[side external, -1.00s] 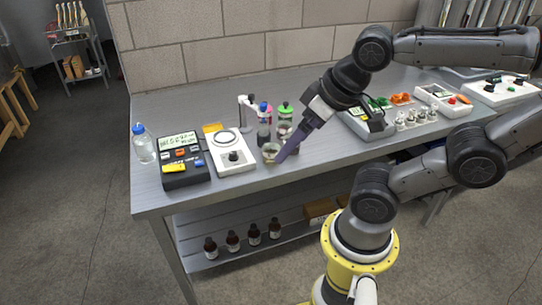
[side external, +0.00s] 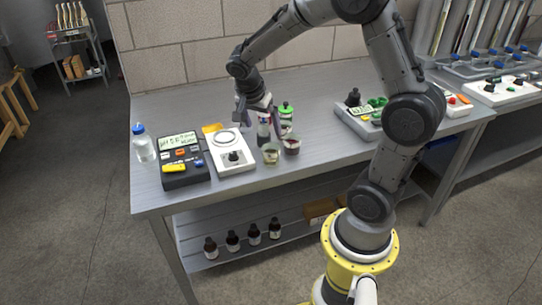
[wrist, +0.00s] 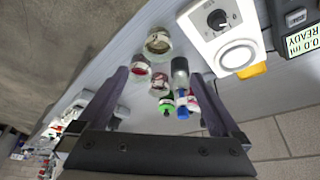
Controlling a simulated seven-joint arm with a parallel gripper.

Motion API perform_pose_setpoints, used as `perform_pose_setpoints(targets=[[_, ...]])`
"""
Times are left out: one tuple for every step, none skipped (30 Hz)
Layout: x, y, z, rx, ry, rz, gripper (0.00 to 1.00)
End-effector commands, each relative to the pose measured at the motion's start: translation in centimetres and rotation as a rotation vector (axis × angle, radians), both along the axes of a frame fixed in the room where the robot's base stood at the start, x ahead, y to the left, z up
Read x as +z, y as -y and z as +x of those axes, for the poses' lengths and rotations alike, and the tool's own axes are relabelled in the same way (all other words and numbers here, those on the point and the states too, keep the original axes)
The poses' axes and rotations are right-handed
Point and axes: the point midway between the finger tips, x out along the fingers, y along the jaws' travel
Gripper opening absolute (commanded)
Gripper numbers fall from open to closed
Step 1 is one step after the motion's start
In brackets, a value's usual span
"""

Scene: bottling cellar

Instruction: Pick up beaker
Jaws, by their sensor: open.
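Small glass beakers stand grouped on the metal bench. One with pale yellowish contents (side external: 271,155) is nearest the front edge, and one with dark red contents (side external: 291,147) is right of it. The wrist view shows a larger glass vessel (wrist: 158,43) ahead of the fingertips and a smaller red-bottomed one (wrist: 140,70) near the left finger. My gripper (side external: 261,124) points down above the back of this group, its fingers apart and empty. In the wrist view my gripper (wrist: 159,75) has another glass vessel (wrist: 160,84) between its fingers. My fingers partly hide the group in the side view.
A green-capped bottle (side external: 286,110), a grey bottle (wrist: 180,70) and a blue-capped bottle (wrist: 183,111) crowd the glassware. A clear bottle (side external: 143,146) is farther left.

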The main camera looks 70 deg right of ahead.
Motion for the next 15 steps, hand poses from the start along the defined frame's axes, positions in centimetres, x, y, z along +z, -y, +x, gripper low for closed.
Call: perform_pose_setpoints(targets=[[-0.6, 0.3, -0.1, -0.005, -0.003, 0.001, 1.0], [-0.9, 0.5, -0.1, -0.005, -0.003, 0.001, 1.0], [-1.5, 0.7, -0.2, -0.004, -0.005, 0.001, 1.0], [-2.1, 0.9, -0.2, -0.004, -0.005, 0.001, 1.0], [-2.6, 1.1, -0.3, -0.004, -0.005, 0.002, 1.0], [-3.3, 1.4, -0.2, -0.004, -0.005, 0.002, 1.0], [-3.9, 1.7, -0.3, -0.005, -0.006, 0.002, 1.0], [-4.4, 1.9, -0.3, -0.004, -0.005, 0.002, 1.0], [-5.1, 2.1, -0.3, -0.003, -0.003, 0.002, 1.0], [-5.5, 2.3, -0.3, -0.003, -0.004, 0.002, 1.0], [-6.0, 2.5, -0.3, -0.004, -0.004, 0.002, 1.0], [-6.4, 2.7, -0.2, -0.003, -0.002, 0.001, 1.0], [-6.7, 2.8, -0.2, -0.002, -0.002, 0.001, 1.0], [-7.0, 2.9, -0.2, -0.003, -0.001, 0.001, 1.0], [-7.3, 3.0, -0.2, -0.003, 0.0, 0.002, 1.0]])
